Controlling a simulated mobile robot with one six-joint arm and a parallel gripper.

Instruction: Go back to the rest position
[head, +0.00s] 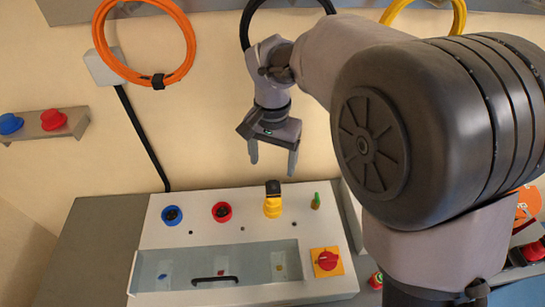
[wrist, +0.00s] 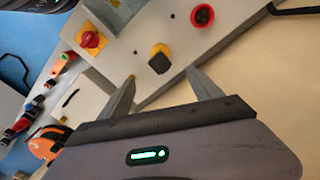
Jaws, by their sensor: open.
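My gripper (head: 273,158) hangs with its fingers pointing down above the back of the white panel (head: 185,240), in front of the wall. It is open, and nothing is between its fingers. In the wrist view my gripper (wrist: 160,90) shows two spread fingertips, with the yellow plug with a black top (wrist: 160,58) beyond them. In the head view this yellow plug (head: 272,205) stands upright on the panel, below the gripper and apart from it.
The panel also holds a blue socket (head: 172,215), a red socket (head: 221,212), a green lever (head: 316,201), a red rotary switch (head: 327,261) and a clear-covered recess with a black handle (head: 215,280). An orange cable loop (head: 192,45) hangs on the wall. Blue and red caps sit on a left shelf (head: 70,128).

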